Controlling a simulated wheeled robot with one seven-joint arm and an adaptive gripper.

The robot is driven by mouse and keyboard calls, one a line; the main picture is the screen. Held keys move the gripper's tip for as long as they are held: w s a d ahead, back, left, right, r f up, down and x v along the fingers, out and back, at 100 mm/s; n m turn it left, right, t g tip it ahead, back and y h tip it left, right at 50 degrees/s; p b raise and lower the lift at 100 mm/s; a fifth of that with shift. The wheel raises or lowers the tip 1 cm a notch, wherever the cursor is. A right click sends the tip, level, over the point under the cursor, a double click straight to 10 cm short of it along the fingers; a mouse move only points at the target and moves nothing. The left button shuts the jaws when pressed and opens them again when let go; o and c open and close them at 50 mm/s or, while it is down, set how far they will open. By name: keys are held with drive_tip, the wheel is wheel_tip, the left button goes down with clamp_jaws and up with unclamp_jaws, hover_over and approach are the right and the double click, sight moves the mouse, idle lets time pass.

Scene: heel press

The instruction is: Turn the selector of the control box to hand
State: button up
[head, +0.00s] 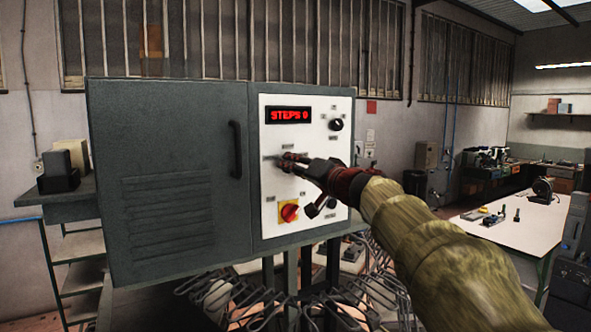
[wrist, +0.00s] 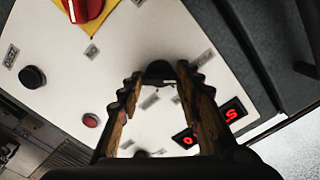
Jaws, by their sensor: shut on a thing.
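The control box (head: 305,225) has a white front panel, with a red display (head: 289,115) reading "STEPS 0". My gripper (head: 288,160) is at the middle-left of this panel, its fingers pointing at it. In the wrist view my gripper (wrist: 160,76) has its two ridged fingertips on either side of a small black knob, the selector (wrist: 159,70). It is shut on this knob. In the head view the fingers largely hide the knob. Small labels surround it, but I cannot read them or tell which position the knob points to.
A red rotary switch (head: 289,212) on a yellow plate sits below my gripper. A black knob (head: 337,124) is at the upper right and another (head: 331,201) at the lower right. A red button (wrist: 91,120) shows in the wrist view. A grey cabinet door (head: 170,180) is on the left.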

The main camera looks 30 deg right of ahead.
drive_tip(key=shift+c, duration=1)
drive_tip(key=shift+f+m, duration=0.1)
drive_tip(key=shift+m, duration=0.2)
drive_tip(key=m+b, duration=0.1)
drive_tip(key=m, duration=1.8)
drive_tip(key=shift+f, duration=0.1)
drive_tip(key=shift+f+m, duration=0.1)
drive_tip(key=shift+m, duration=0.2)
drive_tip(key=o, duration=0.8)
drive_tip(key=shift+o, duration=1.3)
drive_tip(key=shift+o, duration=0.5)
drive_tip(key=shift+r, duration=0.2)
